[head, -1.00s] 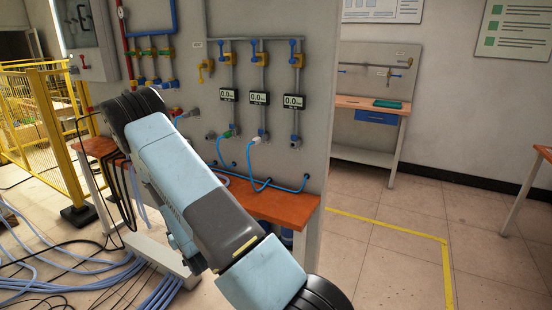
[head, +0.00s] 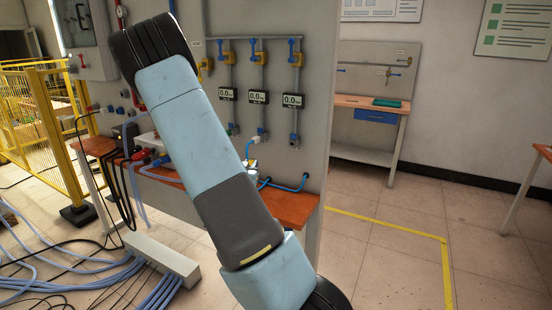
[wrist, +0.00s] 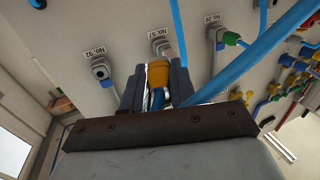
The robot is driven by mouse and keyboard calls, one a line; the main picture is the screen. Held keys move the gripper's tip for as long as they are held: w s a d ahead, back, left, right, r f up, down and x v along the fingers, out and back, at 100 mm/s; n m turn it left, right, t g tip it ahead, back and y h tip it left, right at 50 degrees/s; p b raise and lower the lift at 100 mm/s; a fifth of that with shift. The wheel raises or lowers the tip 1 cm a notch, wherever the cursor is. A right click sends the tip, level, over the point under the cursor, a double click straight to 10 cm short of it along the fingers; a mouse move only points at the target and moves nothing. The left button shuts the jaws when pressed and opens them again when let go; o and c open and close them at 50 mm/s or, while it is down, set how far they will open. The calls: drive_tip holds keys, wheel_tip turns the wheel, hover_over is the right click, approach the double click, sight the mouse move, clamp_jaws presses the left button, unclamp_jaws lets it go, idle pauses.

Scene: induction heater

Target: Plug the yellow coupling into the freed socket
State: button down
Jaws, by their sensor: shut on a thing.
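The yellow coupling (wrist: 157,75) is between the two dark fingers of my gripper (wrist: 158,82) in the wrist view, and the fingers are shut on it. The socket labelled No. 57 (wrist: 163,47) is directly above the coupling in that view. I cannot tell whether they touch. The socket labelled No. 92 (wrist: 101,71) is empty, to the left of my gripper. The socket labelled No. 26 (wrist: 215,34) has a green plug (wrist: 231,38) beside it. In the head view my arm hides most of the gripper area, and the coupling cannot be made out surely.
A blue hose (wrist: 270,45) crosses close to my gripper on the right. The wall panel carries gauges (head: 260,97) and valves. An orange-brown bench (head: 290,208) lies below, with blue hoses above it. A yellow fence (head: 45,130) stands at the left.

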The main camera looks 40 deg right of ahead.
drive_tip(key=s+d+r+m+g+h, duration=0.3)
drive_tip(key=s+d+r+m+g, duration=0.15)
drive_tip(key=s+d, duration=0.3)
drive_tip(key=x, duration=0.7)
drive_tip(key=shift+f+n, duration=0.15)
drive_tip(key=shift+n, duration=0.3)
drive_tip(key=shift+w+d, duration=0.45)
drive_tip(key=shift+d, duration=0.2)
idle(2.1)
drive_tip(key=c, duration=0.8)
unclamp_jaws()
